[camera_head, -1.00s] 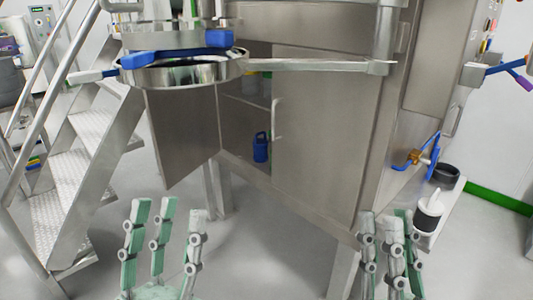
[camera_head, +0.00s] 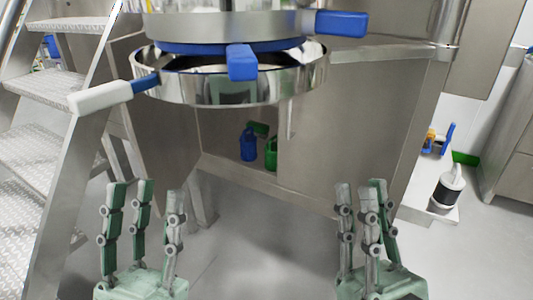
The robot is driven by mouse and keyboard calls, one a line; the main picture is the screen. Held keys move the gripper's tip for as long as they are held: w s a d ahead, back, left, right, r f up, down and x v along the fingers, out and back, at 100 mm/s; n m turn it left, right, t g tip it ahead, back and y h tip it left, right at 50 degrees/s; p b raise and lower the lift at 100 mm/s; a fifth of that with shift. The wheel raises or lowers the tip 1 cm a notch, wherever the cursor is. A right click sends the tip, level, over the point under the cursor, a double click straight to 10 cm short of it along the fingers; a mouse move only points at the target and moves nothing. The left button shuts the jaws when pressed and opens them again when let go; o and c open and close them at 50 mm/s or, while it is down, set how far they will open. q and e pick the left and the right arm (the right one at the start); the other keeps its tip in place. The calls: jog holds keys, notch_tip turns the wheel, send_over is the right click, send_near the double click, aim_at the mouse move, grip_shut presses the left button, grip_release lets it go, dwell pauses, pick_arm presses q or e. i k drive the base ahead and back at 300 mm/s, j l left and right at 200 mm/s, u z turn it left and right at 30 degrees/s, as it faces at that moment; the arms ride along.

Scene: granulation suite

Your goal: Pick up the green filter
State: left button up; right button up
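I cannot surely tell which thing is the green filter. A green container-like item (camera_head: 271,153) stands in the open cabinet, partly hidden by the cabinet panel at its right. A smaller dark green piece (camera_head: 258,128) shows just above and left of it. My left gripper (camera_head: 146,205) is low at the left, fingers up, spread and empty. My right gripper (camera_head: 362,205) is low at the right, fingers up, apart and empty. Both grippers are in front of the cabinet and apart from the green items.
A blue jug (camera_head: 248,145) stands left of the green item. Metal stairs (camera_head: 40,160) stand at the left. A white-and-black container (camera_head: 447,190) sits on a ledge at the right. The middle floor is clear.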

aim_at(271, 148)
jog(key=i+l+z, duration=0.4)
jog(key=l, duration=0.2)
jog(key=i+l+z, duration=0.45)
jog(key=k+l, duration=0.1)
